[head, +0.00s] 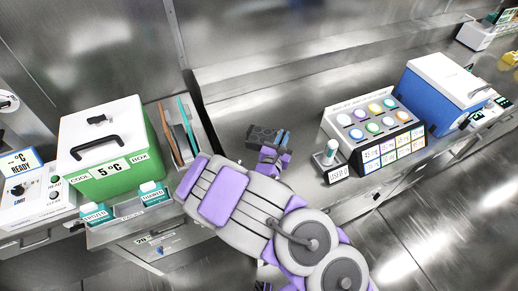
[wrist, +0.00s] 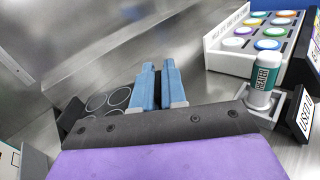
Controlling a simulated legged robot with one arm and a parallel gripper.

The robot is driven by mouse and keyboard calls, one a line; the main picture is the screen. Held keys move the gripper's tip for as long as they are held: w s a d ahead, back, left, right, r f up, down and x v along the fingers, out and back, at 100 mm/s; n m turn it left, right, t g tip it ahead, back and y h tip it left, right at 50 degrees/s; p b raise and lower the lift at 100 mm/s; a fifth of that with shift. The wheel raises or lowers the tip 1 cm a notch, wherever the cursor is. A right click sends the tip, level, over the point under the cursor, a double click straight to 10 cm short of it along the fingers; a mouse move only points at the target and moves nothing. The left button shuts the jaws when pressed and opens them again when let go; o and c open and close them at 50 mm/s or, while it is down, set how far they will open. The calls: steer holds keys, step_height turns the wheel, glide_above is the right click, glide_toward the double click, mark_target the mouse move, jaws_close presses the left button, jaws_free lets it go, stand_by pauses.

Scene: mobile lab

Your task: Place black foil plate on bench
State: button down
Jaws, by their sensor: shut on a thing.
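The black foil plate (head: 262,134) is a small dark plate with round wells, over the steel bench (head: 232,112) in the middle of the head view. In the wrist view the plate (wrist: 108,102) shows left of the blue fingers, partly hidden by the gripper's dark housing. My gripper (head: 283,137), also in the wrist view (wrist: 159,72), is shut on the plate at its right side. The grip itself is largely hidden. I cannot tell whether the plate touches the bench or hangs just above it.
A white rack of coloured discs (head: 362,122) and a white-and-teal bottle (head: 330,151) labelled heater stand to the right. Behind the rack is a blue box with a white lid (head: 440,95). A green cool box (head: 107,150) stands left. The bench behind the plate is clear.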

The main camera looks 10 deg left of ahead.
steer(key=s+a+f, duration=0.2)
steer(key=s+f, duration=0.3)
steer(key=f, duration=0.3)
steer(key=w+a+b, duration=0.1)
steer(key=w, duration=0.4)
steer(key=w+a+f+b, duration=0.1)
steer(key=w, duration=0.4)
steer(key=w+a+b, duration=0.1)
steer(key=w+b, duration=0.1)
steer(key=w, duration=0.3)
steer(key=shift+w+f, duration=0.1)
steer(key=shift+f, duration=0.2)
steer(key=shift+w+a+f, duration=0.1)
steer(key=shift+a+f, duration=0.05)
steer(key=shift+f, duration=0.25)
steer(key=shift+f+b, duration=0.55)
steer(key=shift+f, duration=0.85)
steer(key=c, duration=1.2)
jaws_free()
